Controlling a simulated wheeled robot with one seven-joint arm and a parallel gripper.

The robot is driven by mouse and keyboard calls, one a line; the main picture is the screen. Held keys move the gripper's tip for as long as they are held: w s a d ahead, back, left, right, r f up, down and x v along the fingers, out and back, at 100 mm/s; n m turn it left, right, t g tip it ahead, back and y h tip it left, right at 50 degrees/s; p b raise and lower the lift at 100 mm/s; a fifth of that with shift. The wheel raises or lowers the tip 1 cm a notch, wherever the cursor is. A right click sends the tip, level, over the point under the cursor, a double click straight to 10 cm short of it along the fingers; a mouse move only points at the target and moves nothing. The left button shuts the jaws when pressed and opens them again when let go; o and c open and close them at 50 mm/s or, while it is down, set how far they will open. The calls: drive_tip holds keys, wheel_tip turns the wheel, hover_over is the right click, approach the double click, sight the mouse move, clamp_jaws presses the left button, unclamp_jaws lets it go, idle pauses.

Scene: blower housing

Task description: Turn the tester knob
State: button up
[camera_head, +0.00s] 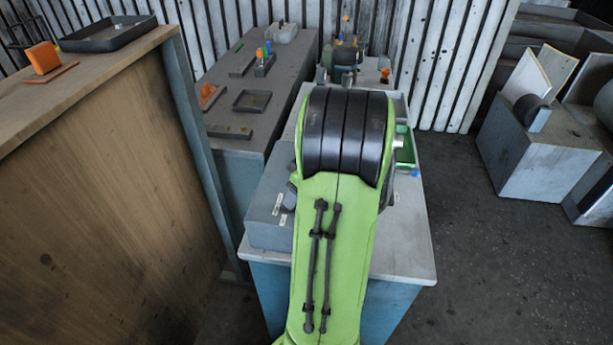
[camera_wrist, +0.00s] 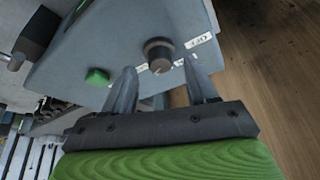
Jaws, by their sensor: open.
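The tester knob (camera_wrist: 159,54) is a dark round knob with a lighter brownish face, on the grey panel of the tester (camera_wrist: 125,35) in the wrist view. A white label strip lies beside it on the right. My gripper (camera_wrist: 160,78) is open, with one finger to each side just below the knob in the picture. I cannot tell whether the fingers touch it. In the head view my green arm covers the gripper and the knob; part of the grey tester housing (camera_head: 268,222) shows left of the arm.
A green button (camera_wrist: 97,76) sits left of the knob, and a dark block (camera_wrist: 37,32) is farther left. In the head view, a wooden-sided counter (camera_head: 100,150) stands left and a grey bench (camera_head: 215,75) with trays stands behind. Open floor (camera_head: 490,260) lies right.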

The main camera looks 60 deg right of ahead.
drive_tip(key=p+v, duration=0.2)
drive_tip(key=v, duration=1.2)
drive_tip(key=shift+p, duration=0.3)
drive_tip(key=shift+f, duration=0.15)
